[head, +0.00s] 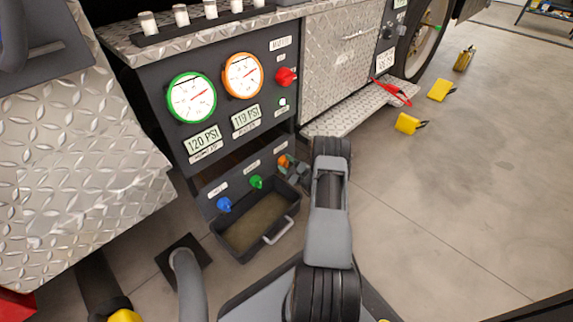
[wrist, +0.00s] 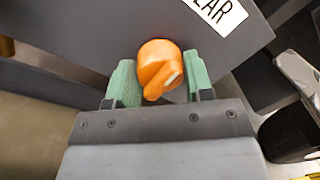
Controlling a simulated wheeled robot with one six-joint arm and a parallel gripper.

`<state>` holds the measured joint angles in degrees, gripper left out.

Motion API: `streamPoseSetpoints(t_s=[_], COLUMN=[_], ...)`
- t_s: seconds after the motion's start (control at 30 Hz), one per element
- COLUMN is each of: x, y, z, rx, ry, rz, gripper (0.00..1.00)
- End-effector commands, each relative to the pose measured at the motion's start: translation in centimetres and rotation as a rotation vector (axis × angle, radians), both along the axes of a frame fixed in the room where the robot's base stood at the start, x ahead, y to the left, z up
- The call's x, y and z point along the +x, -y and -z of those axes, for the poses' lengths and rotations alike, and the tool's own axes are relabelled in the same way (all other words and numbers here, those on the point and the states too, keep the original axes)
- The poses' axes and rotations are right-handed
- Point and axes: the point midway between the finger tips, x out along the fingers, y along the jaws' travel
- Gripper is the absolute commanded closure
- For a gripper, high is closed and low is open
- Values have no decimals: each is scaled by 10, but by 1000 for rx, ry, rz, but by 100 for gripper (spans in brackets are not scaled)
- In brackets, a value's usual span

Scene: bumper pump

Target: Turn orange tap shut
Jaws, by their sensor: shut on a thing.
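The orange tap (wrist: 158,70) sits on a dark panel in the wrist view, its raised handle slanting down to the left with a pale mark on it. It also shows in the head view (head: 283,160), partly hidden by my gripper. My gripper (wrist: 160,86) has one green finger on each side of the tap and is shut on it. In the head view my gripper (head: 291,165) is at the right end of the low tap row.
A blue tap (head: 224,204) and a green tap (head: 256,181) stand to the left on the same panel. A dark tray (head: 237,258) with a pale handle lies below. Gauges (head: 191,97) are above. Open floor lies to the right, with yellow blocks (head: 408,124).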

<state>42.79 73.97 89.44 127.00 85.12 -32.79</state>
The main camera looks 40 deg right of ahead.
Motion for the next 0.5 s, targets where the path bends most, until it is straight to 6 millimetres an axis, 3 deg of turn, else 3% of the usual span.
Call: streamPoseSetpoints(t_s=[0.03,0.07,0.1,0.3,0.5], x=[0,0,0,0,-1], y=[-2,-3,-2,0,1], z=[2,2,2,1,0], rx=[-1,-1,-1,0,1], ry=[-3,-3,-3,-1,-2], rz=[-6,-6,-6,-1,0], gripper=[76,50,46,28,28])
